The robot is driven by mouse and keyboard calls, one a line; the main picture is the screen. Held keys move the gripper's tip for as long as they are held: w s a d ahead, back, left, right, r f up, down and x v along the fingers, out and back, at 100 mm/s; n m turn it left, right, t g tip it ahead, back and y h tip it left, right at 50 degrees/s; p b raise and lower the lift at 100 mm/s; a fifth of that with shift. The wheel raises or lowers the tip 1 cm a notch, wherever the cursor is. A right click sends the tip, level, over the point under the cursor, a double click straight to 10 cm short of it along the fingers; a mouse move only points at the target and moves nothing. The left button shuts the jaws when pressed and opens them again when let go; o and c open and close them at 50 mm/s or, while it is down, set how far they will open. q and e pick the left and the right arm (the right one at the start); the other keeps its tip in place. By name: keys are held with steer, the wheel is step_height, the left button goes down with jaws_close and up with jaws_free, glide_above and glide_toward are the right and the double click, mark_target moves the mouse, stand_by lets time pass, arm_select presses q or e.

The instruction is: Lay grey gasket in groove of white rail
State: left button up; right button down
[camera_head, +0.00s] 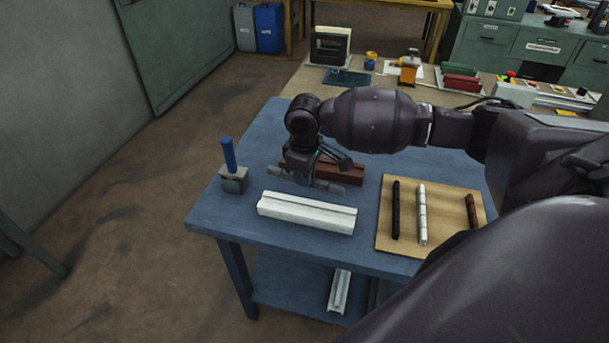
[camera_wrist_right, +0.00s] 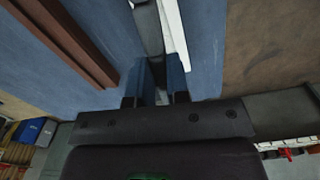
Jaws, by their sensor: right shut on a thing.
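The white rail (camera_head: 305,213) lies on the blue table near its front edge, with a groove along its top. It also shows in the right wrist view (camera_wrist_right: 174,28). The grey gasket (camera_head: 329,185) is a straight strip behind the white rail and roughly parallel to it. My right gripper (camera_head: 302,176) is shut on the gasket near its middle. In the right wrist view the gasket (camera_wrist_right: 149,28) runs out from between the fingers (camera_wrist_right: 160,80), beside the white rail. The gasket looks apart from the groove; its exact height is unclear. My left gripper is out of view.
A red-brown rail (camera_head: 345,172) lies just behind the gasket. A wooden board (camera_head: 408,245) at right carries black, white and brown strips. A grey block with a blue handle (camera_head: 233,178) stands at left. The blue table (camera_head: 225,213) is clear left of the white rail.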

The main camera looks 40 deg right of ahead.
mark_target(307, 209)
steer(key=shift+s+d+n, duration=0.15)
steer(key=shift+d+n, duration=0.2)
steer(key=shift+n, duration=0.35)
steer(key=shift+a+f, duration=0.1)
steer(key=shift+f, duration=0.1)
step_height(307, 209, down, 4)
steer(key=b, duration=0.5)
steer(key=shift+r, duration=0.15)
step_height(307, 209, down, 2)
steer(key=b, duration=0.2)
steer(key=shift+b, duration=0.3)
steer(key=shift+f, duration=1.15)
steer(key=shift+f+p, duration=0.3)
steer(key=shift+f, duration=0.05)
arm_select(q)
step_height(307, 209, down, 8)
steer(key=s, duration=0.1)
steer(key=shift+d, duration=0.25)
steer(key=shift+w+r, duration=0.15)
arm_select(e)
steer(key=c, duration=1)
jaws_free()
